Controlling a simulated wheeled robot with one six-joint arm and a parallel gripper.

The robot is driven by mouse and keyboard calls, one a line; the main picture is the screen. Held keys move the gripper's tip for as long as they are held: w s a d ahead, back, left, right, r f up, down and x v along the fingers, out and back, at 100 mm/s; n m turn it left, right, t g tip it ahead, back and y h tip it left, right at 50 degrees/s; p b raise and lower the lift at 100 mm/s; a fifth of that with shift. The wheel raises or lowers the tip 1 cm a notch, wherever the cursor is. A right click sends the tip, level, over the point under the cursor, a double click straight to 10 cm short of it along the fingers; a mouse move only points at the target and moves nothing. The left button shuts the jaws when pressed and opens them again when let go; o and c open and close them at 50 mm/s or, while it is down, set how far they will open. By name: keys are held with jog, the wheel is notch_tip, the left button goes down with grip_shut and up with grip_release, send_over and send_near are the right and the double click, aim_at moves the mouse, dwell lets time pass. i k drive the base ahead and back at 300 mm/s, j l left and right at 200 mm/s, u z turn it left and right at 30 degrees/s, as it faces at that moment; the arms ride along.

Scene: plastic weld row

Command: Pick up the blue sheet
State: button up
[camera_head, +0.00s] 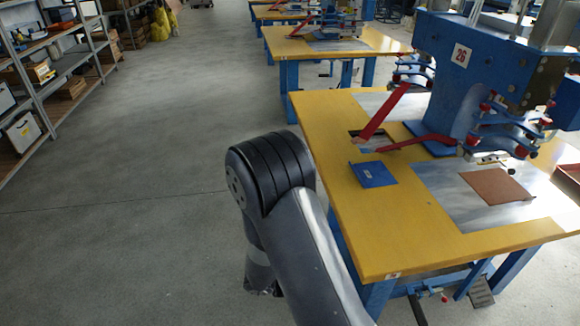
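The blue sheet (373,174) lies flat on the yellow table top (421,229), near its left side. It is a small, dark blue square with a small pale mark on it. My arm reaches up from the bottom of the view and bends down to the left of the table, over the floor. My gripper is not visible in this view. Nothing touches the sheet from above.
A blue welding machine (455,75) marked 26, with red handles (385,112), stands behind the sheet. A brown sheet (496,186) lies on a metal plate to the right. A shelf rack (58,68) stands far left. The grey floor (140,200) between is clear.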

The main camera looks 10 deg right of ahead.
aim_at(375, 174)
jog(key=i+j+u, duration=0.25)
jog(key=i+j, duration=0.15)
jog(key=i+j+u, duration=0.25)
jog(key=i, duration=0.4)
jog(key=i+l+z, duration=0.1)
jog(key=i+z, duration=0.25)
jog(key=i, duration=0.15)
jog(key=i+z, duration=0.35)
jog(key=i, duration=0.15)
jog(key=i+j+z, duration=0.25)
jog(key=i+z, duration=0.15)
jog(key=i+l+z, duration=0.1)
jog(key=z, duration=0.3)
jog(key=i+z, duration=0.3)
jog(key=z, duration=0.15)
jog(key=i+z, duration=0.15)
jog(key=z, duration=0.25)
jog(key=i+j+z, duration=0.2)
jog(key=z, duration=0.2)
jog(key=i+j+z, duration=0.15)
jog(key=z, duration=0.25)
